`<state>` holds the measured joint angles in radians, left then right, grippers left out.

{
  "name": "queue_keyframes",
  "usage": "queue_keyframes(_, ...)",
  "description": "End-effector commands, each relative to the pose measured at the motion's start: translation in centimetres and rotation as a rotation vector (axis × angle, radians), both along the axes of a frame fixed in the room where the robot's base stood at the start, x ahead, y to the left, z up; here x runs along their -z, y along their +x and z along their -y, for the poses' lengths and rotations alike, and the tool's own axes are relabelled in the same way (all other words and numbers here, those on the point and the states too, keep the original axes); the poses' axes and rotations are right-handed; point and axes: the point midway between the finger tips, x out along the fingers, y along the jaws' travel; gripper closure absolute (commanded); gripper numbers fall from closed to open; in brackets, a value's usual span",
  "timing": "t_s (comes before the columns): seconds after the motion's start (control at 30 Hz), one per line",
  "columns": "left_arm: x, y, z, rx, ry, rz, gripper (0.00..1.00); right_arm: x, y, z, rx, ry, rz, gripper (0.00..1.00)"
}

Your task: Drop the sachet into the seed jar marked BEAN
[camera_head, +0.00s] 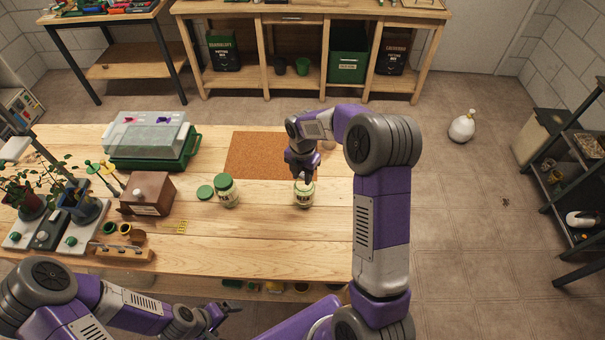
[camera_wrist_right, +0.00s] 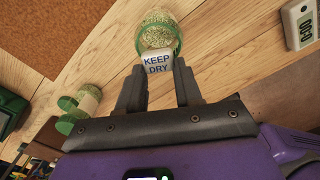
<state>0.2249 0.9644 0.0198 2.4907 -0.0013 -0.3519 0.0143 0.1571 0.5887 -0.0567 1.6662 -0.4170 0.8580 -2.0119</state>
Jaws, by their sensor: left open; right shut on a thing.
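My right gripper (camera_head: 302,180) is over the glass seed jar (camera_head: 304,196) on the right part of the bench. In the right wrist view its fingers (camera_wrist_right: 158,85) are shut on a small white sachet (camera_wrist_right: 157,61) printed KEEP DRY. The sachet overlaps the near rim of that jar (camera_wrist_right: 158,28), which has a green rim and pale seeds in it. I cannot tell whether the sachet touches the jar. A second jar (camera_head: 227,192) with green at its top stands to the left; I cannot read either label. My left gripper (camera_head: 230,310) is open and empty, low at the front.
A green lid (camera_head: 205,192) lies beside the second jar. A brown cork mat (camera_head: 258,153) lies behind the jars. A wooden box (camera_head: 147,193) and a propagator (camera_head: 150,143) stand to the left. The front middle of the bench is clear.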

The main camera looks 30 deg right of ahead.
Motion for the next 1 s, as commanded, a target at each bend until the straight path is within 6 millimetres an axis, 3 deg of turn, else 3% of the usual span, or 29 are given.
queue_keyframes(0.47,-0.17,0.01,0.00,0.000,0.000,0.000,0.00,-0.01,0.00,-0.01,0.000,0.000,0.000,0.93)
queue_keyframes(0.5,-0.17,0.01,0.00,0.000,0.000,0.000,0.00,-0.01,0.00,-0.01,0.000,0.000,0.000,0.59)
queue_keyframes(0.67,-0.17,0.00,0.00,0.000,0.000,0.000,0.00,-0.01,0.00,-0.01,0.000,0.000,0.000,0.36)
queue_keyframes(1.0,-0.22,0.00,0.00,0.000,0.000,0.000,0.00,-0.50,0.04,0.00,0.000,0.000,0.001,0.36)
